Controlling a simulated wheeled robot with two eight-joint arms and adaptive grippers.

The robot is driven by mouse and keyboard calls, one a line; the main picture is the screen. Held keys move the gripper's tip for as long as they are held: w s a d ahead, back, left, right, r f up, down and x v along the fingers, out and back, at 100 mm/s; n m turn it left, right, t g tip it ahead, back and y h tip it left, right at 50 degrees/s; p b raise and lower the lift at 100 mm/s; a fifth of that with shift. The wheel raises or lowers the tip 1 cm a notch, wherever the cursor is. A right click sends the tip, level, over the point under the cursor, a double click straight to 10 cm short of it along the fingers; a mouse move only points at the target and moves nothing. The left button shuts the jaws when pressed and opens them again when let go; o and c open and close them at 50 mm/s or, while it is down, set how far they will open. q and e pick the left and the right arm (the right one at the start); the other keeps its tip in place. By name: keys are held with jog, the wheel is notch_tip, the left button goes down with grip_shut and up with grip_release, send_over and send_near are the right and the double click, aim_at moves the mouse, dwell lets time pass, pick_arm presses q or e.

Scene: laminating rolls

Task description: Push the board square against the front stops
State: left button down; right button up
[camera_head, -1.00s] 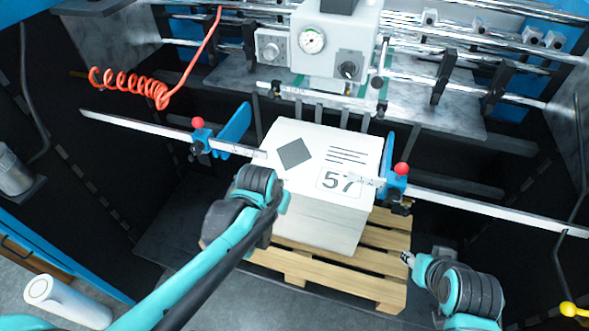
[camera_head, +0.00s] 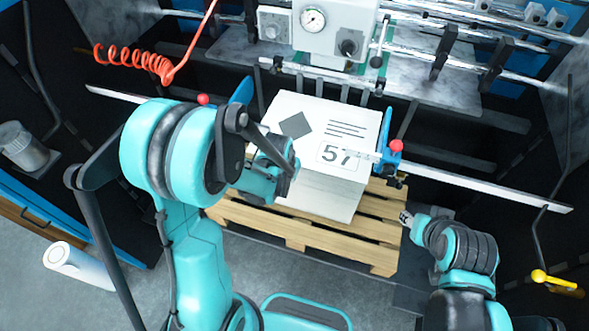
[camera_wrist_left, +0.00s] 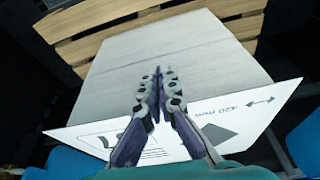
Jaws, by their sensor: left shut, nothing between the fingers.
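The white board (camera_head: 322,118) printed with a grey diamond, lines and "57" lies on top of a pale stack (camera_head: 325,198) on a pallet. In the left wrist view the board (camera_wrist_left: 262,105) shows its printed side with "420 mm" and an arrow. Several grey upright bars (camera_head: 322,86), perhaps the front stops, stand at the far edge of the board. My left gripper (camera_wrist_left: 158,75) is shut and empty, over the board's near side; whether it touches is unclear. My right gripper (camera_head: 405,217) is right of the stack, apart from it; its fingers are too small to judge.
A blue side guide with a red knob (camera_head: 396,146) stands at the board's right; the left guide (camera_head: 203,99) is partly hidden by my arm. The wooden pallet (camera_head: 310,236) is below. A gauge unit (camera_head: 335,30) and coiled red hose (camera_head: 135,60) are behind.

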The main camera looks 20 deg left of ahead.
pick_arm(q)
jog(key=shift+w+d+r, duration=0.1)
jog(key=shift+w+d, duration=0.1)
jog(key=shift+w, duration=1.75)
jog(key=shift+w+d, duration=0.1)
jog(key=shift+w, duration=1.25)
jog(key=shift+s, duration=0.1)
jog(key=shift+s, duration=0.1)
